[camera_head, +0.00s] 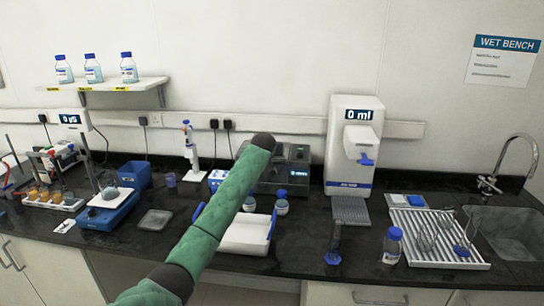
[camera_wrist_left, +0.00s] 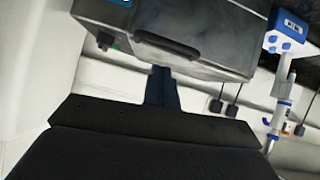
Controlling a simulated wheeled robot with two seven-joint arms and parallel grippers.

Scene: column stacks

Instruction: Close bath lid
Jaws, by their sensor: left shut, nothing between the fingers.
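The bath, a dark grey box (camera_head: 296,163) with a small lit display, stands against the wall at the middle of the bench. My green left arm crosses in front of its left part. Its lid cannot be told clearly from the body in the head view. In the left wrist view a dark grey casing with a handle-like bar (camera_wrist_left: 190,58) fills the top, seemingly the bath. My left gripper (camera_wrist_left: 161,76) is shut and empty, its tips close to that casing; contact cannot be told. In the head view this gripper is hidden behind my arm. My right gripper is not in view.
A white dispenser (camera_head: 353,145) stands right of the bath. A white tray (camera_head: 247,232) and blue-capped bottles (camera_head: 281,206) are in front. A pipette stand (camera_head: 192,150) is to the left; it also shows in the left wrist view (camera_wrist_left: 280,95). A drain rack (camera_head: 440,258) and sink are right.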

